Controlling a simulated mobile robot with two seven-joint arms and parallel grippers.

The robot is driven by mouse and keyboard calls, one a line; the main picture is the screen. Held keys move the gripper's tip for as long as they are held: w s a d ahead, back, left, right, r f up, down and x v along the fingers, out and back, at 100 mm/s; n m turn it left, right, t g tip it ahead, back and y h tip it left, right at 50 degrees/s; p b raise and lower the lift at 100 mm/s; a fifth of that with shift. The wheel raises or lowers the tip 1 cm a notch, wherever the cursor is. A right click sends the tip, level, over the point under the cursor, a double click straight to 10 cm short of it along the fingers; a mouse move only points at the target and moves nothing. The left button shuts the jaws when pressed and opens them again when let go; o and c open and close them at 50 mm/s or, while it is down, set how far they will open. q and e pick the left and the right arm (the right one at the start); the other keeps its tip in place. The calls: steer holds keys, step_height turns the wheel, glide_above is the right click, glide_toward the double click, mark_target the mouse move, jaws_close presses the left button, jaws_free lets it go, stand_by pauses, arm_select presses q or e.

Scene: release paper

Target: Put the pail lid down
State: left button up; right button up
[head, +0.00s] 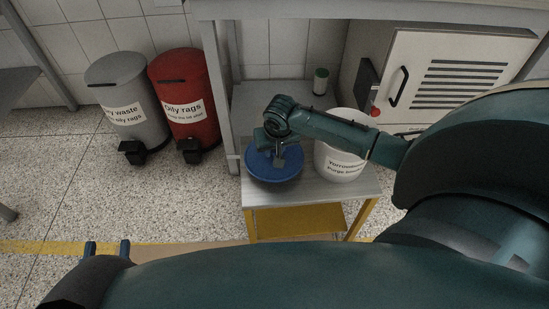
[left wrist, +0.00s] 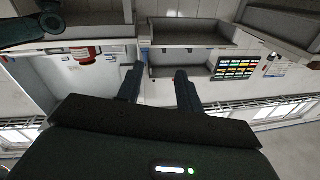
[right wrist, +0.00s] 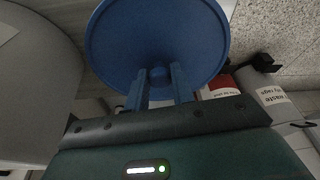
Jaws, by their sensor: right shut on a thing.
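The round blue pail lid (head: 262,174) is over the left part of a small metal table, left of the white pail. I cannot tell whether it touches the tabletop. My right gripper (head: 280,160) is above the lid and shut on its central knob. In the right wrist view the lid (right wrist: 150,30) fills the upper middle, beyond the fingers (right wrist: 158,80). The white labelled pail (head: 338,163) stands upright on the table, partly hidden by my right arm. My left gripper (head: 107,248) is open and empty at the lower left, with its fingers (left wrist: 158,85) apart.
The small table (head: 310,196) has a yellow lower shelf (head: 300,221). A dark green canister (head: 320,81) stands at its back. A grey bin (head: 125,95) and a red oily-rags bin (head: 183,88) stand to the left. A white louvred cabinet (head: 455,70) is at the right.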

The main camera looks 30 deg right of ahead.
step_height(320, 180, down, 3)
steer(key=shift+r+b, duration=0.1)
steer(key=shift+b, duration=0.4)
arm_select(q)
steer(key=shift+s+d+m+t+h, duration=0.2)
steer(key=shift+d+m+t+h, duration=0.2)
steer(key=shift+h, duration=0.2)
arm_select(e)
steer(key=shift+f, duration=0.2)
steer(key=o, duration=1)
